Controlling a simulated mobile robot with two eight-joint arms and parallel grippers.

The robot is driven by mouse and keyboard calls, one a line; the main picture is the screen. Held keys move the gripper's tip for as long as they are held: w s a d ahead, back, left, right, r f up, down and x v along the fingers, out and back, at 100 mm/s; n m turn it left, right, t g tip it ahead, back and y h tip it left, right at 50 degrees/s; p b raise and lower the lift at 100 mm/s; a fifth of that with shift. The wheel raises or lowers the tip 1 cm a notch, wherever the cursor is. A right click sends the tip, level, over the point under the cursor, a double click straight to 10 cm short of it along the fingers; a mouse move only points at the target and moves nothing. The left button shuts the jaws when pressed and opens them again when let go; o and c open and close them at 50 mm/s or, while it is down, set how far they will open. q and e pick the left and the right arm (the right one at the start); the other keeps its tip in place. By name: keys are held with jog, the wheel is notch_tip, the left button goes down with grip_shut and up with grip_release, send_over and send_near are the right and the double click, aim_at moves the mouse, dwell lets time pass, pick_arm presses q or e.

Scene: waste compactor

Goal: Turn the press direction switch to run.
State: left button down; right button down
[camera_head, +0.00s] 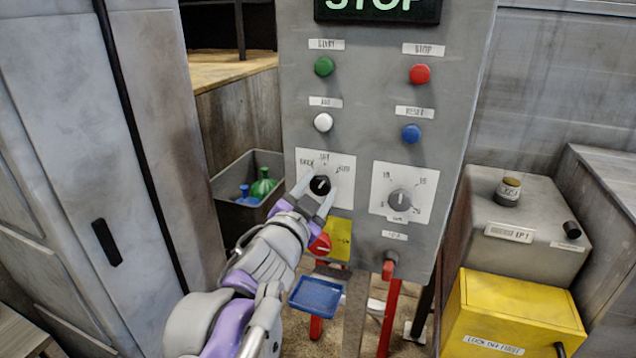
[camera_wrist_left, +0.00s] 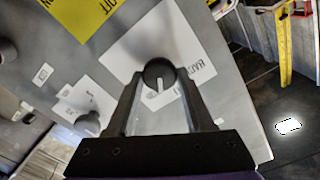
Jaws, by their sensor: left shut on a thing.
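The press direction switch (camera_head: 320,185) is a black round knob with a white pointer line, on a white label plate on the left of the grey control panel (camera_head: 370,150). The plate has markings on the left, top and right; the lettering is small and hard to read. The pointer looks close to upright, toward the top marking. My left gripper (camera_head: 323,193) reaches up from below and is shut on the knob. In the left wrist view the knob (camera_wrist_left: 158,74) sits between the two fingertips. My right gripper is not in view.
Green (camera_head: 324,66), red (camera_head: 420,74), white (camera_head: 323,122) and blue (camera_head: 411,134) buttons sit above. A red rotary switch (camera_head: 320,244) on a yellow plate lies just below my gripper. A yellow box (camera_head: 510,315) stands at the lower right.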

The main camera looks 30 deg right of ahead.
pick_arm(q)
jog(key=shift+m+p, duration=0.65)
jog(key=shift+m, duration=0.95)
jog(key=shift+f, duration=0.1)
jog(key=shift+c, duration=1.5)
grip_release()
jog(key=b+v, duration=0.1)
jog(key=v, duration=0.9)
jog(key=shift+s+a, duration=0.25)
jog(key=shift+s, duration=0.1)
